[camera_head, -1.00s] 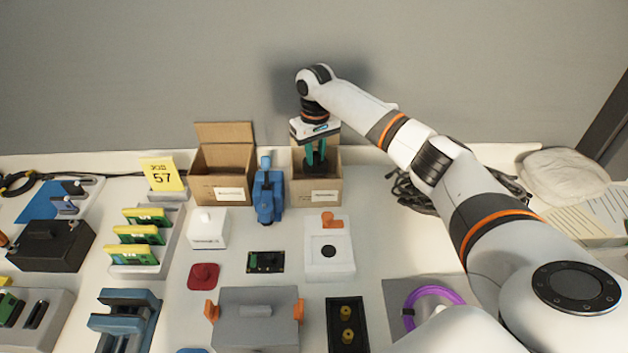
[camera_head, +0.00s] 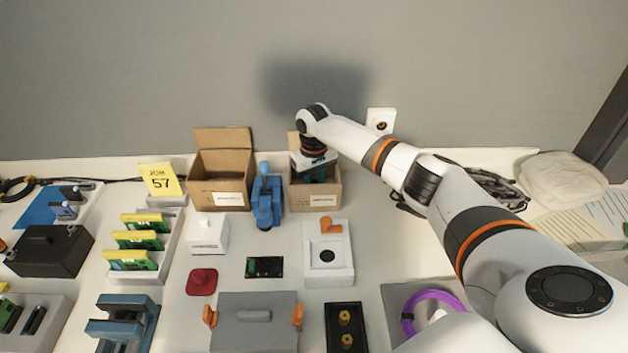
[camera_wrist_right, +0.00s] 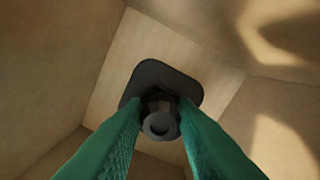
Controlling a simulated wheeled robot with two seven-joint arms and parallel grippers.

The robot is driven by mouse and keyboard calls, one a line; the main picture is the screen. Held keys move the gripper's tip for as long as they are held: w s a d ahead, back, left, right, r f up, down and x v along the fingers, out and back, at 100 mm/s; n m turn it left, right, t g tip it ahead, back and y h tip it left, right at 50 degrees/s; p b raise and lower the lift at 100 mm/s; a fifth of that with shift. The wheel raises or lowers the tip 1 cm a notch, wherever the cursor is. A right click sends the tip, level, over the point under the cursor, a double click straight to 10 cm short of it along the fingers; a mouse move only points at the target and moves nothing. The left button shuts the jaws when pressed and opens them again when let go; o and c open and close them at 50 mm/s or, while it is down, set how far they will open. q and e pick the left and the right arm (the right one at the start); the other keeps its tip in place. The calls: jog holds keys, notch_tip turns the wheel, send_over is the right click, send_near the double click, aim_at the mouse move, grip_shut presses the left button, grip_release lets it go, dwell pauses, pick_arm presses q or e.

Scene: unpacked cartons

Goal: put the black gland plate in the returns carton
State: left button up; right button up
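The black gland plate (camera_wrist_right: 168,78) shows in the right wrist view, a rounded square plate with a round fitting standing up from it. The green fingers of my right gripper (camera_wrist_right: 160,108) are closed on either side of that fitting. The plate is inside a cardboard carton, close to its floor; whether it touches the floor I cannot tell. In the head view my right gripper (camera_head: 315,176) reaches down into the right-hand open carton (camera_head: 318,198), which has a white label too small to read. My left gripper is out of view.
Another open carton (camera_head: 221,188) stands to the left, with a blue clamp-like object (camera_head: 266,200) between the two. A white box with an orange part (camera_head: 328,262) lies in front of the right carton. A cable bundle (camera_head: 480,185) lies to the right.

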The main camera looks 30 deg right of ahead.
aim_at(314, 182)
jog(key=o, duration=0.3)
jog(key=shift+o, duration=0.2)
jog(key=shift+r, duration=0.1)
notch_tip(314, 182, up, 12)
dwell(0.7)
